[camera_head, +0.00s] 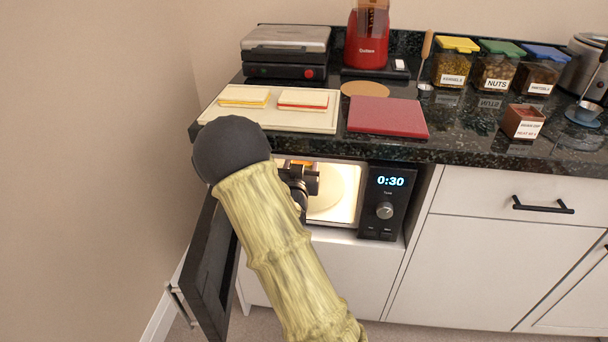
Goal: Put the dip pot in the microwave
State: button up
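The microwave (384,208) is set under the counter, with its door (212,270) swung open at the left and its display reading 0:30. Its cavity is lit, and a pale round plate (326,192) shows inside. My gripper (304,182) is at the left part of the opening, partly hidden by my arm. A small orange patch shows by the gripper; I cannot tell what it is or whether it is held. A small brown square pot (521,123) with a white label stands on the counter at the right, apart from my gripper. The label is too small to read surely, so I cannot tell whether this is the dip pot.
A cream board (315,121) with two sandwiches, a red board (388,117) and a round cork mat (364,89) lie on the dark counter (455,140).

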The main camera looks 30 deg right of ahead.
jog(key=shift+w+d+f+b, duration=0.45)
jog(key=shift+w+f+b, duration=0.15)
jog(key=shift+f, duration=0.25)
jog(key=shift+a+f, duration=0.2)
jog(key=shift+f, duration=0.05)
jog(key=shift+s+a, duration=0.1)
jog(key=shift+s+d, duration=0.2)
jog(key=shift+d, duration=0.15)
jog(key=shift+f, duration=0.2)
notch_tip(320, 180, down, 4)
jog(key=b, duration=0.3)
jog(key=shift+a+r, duration=0.1)
jog(key=shift+a, duration=0.05)
jog(key=shift+w+f, duration=0.1)
jog(key=shift+f, duration=0.25)
jog(key=shift+w, duration=0.15)
jog(key=shift+d, duration=0.2)
